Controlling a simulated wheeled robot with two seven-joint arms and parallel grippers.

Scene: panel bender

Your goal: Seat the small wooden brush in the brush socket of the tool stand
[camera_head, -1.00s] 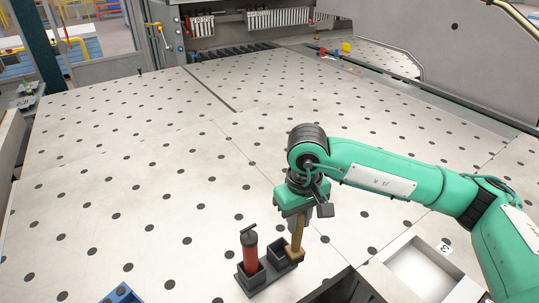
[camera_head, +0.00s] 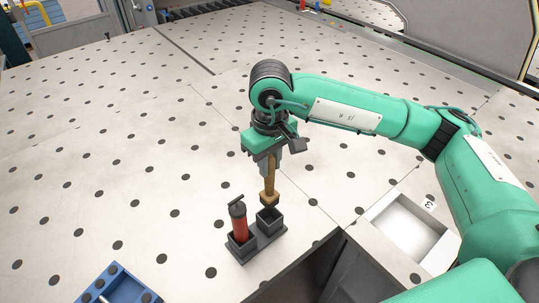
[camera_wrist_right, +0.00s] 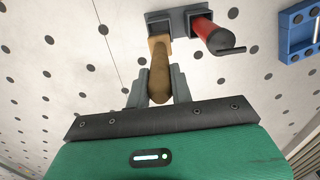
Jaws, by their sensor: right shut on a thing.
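The wooden brush (camera_head: 270,183) is upright, with its wider wooden head at the bottom. My right gripper (camera_head: 268,163) is shut on its handle from above. The tool stand (camera_head: 262,244) is a dark grey block with two square sockets. A red cylindrical tool with a dark T-shaped handle (camera_head: 239,221) stands in the other socket. In the right wrist view the brush (camera_wrist_right: 160,75) reaches from the fingers (camera_wrist_right: 158,88) toward the stand (camera_wrist_right: 180,18). My left gripper is not in view.
A dark open box (camera_head: 325,270) stands close in front of the stand. A white tray (camera_head: 405,225) lies to the right, and a blue holder (camera_head: 118,285) at the lower left. The perforated table is clear behind and left of the stand.

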